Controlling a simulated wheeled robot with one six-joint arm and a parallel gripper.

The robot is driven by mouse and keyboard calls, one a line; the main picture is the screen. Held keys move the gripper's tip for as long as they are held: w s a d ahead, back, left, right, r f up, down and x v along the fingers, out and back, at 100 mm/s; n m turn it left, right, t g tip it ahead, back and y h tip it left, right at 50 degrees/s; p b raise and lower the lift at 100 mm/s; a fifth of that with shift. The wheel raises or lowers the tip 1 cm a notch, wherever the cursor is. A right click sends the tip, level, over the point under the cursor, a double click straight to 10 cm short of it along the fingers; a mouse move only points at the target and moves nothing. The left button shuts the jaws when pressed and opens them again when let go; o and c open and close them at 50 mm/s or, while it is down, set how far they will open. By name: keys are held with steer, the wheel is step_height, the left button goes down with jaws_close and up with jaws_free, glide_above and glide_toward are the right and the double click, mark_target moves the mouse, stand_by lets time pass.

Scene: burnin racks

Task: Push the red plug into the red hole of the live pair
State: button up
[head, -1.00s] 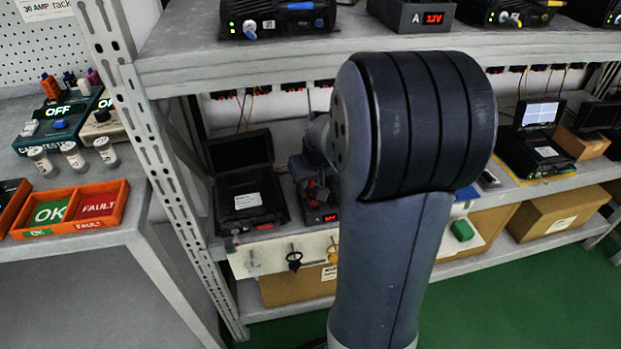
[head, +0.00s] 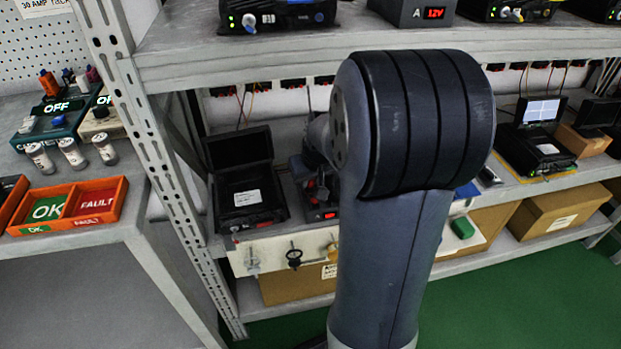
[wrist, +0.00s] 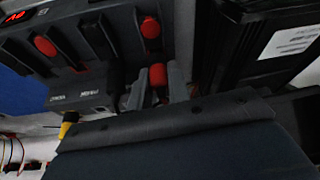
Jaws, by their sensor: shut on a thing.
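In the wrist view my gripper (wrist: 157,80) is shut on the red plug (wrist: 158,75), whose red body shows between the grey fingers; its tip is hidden. Ahead of it is a dark unit (wrist: 95,35) with raised ribs and two round red parts, one at the left (wrist: 45,45) and one nearer the plug (wrist: 150,28). I cannot tell which of these is the live pair's red hole. The plug appears apart from both. In the head view the gripper is small and partly hidden behind my arm, at the dark unit (head: 318,212) on the middle shelf.
A black open-lidded case (head: 247,195) stands close left of the unit; its labelled side (wrist: 292,42) is at the right in the wrist view. A dark grey box (wrist: 80,92) is beside the fingers. The upper shelf edge (head: 230,75) runs above.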

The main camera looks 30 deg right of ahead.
steer(key=shift+f, duration=0.35)
stand_by(0.4)
steer(key=o, duration=1.3)
steer(key=shift+r, duration=0.15)
steer(key=shift+r+p, duration=1.95)
steer(key=shift+r, duration=0.7)
